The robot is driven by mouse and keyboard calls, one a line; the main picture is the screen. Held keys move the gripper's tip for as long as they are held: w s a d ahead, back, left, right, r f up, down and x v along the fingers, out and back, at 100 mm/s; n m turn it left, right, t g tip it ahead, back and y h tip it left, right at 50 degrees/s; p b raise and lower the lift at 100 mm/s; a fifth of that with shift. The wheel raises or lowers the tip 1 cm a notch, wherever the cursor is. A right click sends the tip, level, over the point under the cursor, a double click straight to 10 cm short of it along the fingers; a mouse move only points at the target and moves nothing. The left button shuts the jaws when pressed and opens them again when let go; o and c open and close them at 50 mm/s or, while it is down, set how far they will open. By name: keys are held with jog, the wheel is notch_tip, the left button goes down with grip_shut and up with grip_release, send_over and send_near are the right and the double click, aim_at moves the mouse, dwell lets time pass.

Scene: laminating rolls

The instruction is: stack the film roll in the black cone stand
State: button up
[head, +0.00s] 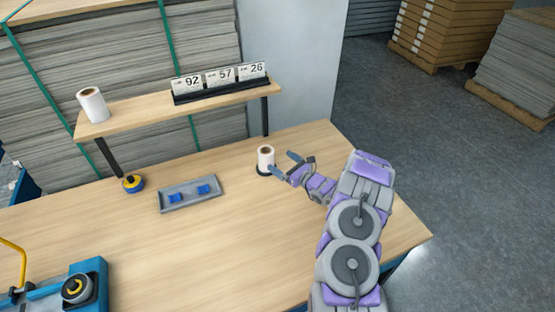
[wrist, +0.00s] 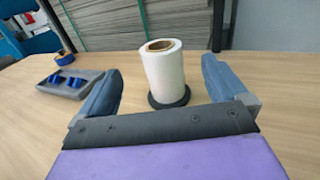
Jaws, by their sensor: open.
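A white film roll (head: 266,157) with a brown core stands upright in the round black stand (head: 265,172) on the table, near its back right. In the wrist view the roll (wrist: 163,72) sits inside the rim of the black base (wrist: 169,98). The stand's cone is hidden by the roll. My gripper (head: 284,164) is open just right of and in front of the roll. In the wrist view its two blue-grey fingers (wrist: 162,85) are spread on either side of the roll, with gaps between. A second white roll (head: 92,105) stands on the raised shelf at left.
A grey tray (head: 190,207) with blue pieces and a yellow-blue tape roll (head: 133,183) lie left of the stand. The shelf (head: 150,112) holds a number display (head: 220,82). A blue machine (head: 80,287) is at front left. The table's middle is clear.

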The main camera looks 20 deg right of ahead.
jog(key=s+a+r+n+g+y, duration=0.25)
jog(key=a+r+n+y, duration=0.2)
jog(key=a+r, duration=0.4)
jog(key=s+a+r+n+g+y, duration=0.2)
jog(key=a+r+n+g+y, duration=0.25)
jog(key=a, duration=0.65)
jog(key=s+a+r+n+g+h, duration=0.1)
jog(key=s+a+r+n+g, duration=0.8)
jog(key=s+a, duration=0.55)
jog(key=s+d+r+n+g+h, duration=0.15)
jog(key=s+n+h, duration=0.3)
jog(key=s, duration=0.55)
jog(key=s+d+n+g+h, duration=0.1)
jog(key=s+n+g+h, duration=0.3)
jog(key=s, duration=0.7)
jog(key=s+d+n+t+h, duration=0.3)
jog(key=s+d+n+h, duration=0.2)
jog(key=s+d, duration=0.6)
jog(key=shift+s+d+r+h, duration=0.15)
jog(key=shift+s+d+h, duration=0.05)
jog(key=shift+d+h, duration=0.4)
